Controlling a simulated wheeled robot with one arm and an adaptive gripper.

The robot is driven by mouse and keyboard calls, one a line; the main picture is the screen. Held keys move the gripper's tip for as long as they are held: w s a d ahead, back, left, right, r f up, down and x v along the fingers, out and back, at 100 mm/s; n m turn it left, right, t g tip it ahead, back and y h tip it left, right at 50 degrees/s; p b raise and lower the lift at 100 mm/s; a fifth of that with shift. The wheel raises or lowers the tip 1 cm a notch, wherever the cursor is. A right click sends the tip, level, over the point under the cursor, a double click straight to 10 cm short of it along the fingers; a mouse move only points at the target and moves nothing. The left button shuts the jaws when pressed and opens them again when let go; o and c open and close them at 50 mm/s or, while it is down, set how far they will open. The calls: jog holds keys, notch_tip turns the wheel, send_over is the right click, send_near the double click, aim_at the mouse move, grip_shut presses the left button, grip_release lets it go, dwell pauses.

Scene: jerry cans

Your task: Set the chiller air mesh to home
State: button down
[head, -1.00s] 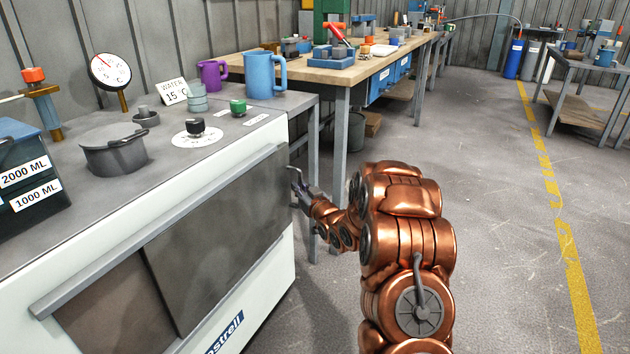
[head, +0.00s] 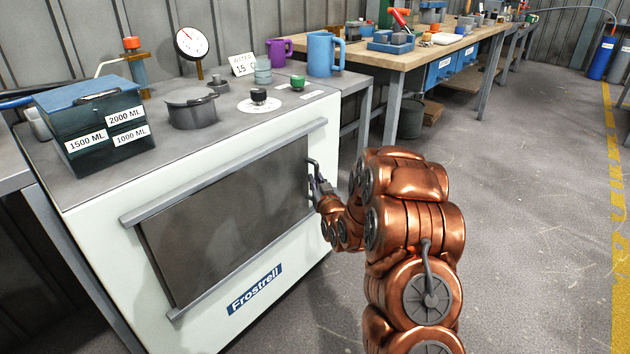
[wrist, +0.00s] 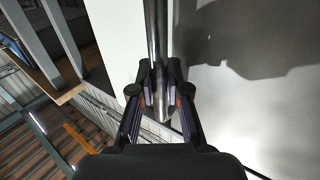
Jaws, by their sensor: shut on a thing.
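The chiller (head: 95,235) is a white cabinet marked Frostrell. Its air mesh (head: 225,215) is a dark grey panel between an upper rail (head: 225,172) and a lower rail. The mesh spans nearly the whole space between the rails, and I see no uncovered strip at its left. My gripper (head: 318,184) is at the mesh's right end, shut on an upright metal handle (head: 312,163). The wrist view shows my fingers (wrist: 160,97) closed around this bar (wrist: 155,40).
On the chiller stand a dial gauge (head: 191,43), a lidded pot (head: 192,110), a black knob (head: 259,96), a green button (head: 298,82) and a blue box (head: 95,130) with ML labels. A workbench (head: 437,50) stands behind. The floor (head: 530,200) at right is clear.

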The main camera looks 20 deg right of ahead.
jog(key=shift+a+f, duration=0.15)
jog(key=shift+a, duration=0.1)
jog(key=c, duration=1.3)
grip_release()
jog(key=shift+c, duration=0.2)
jog(key=shift+o, duration=1)
jog(key=shift+s, duration=0.1)
jog(key=s+a, duration=0.1)
jog(key=s, duration=0.6)
jog(key=shift+s, duration=0.15)
jog(key=shift+r, duration=0.2)
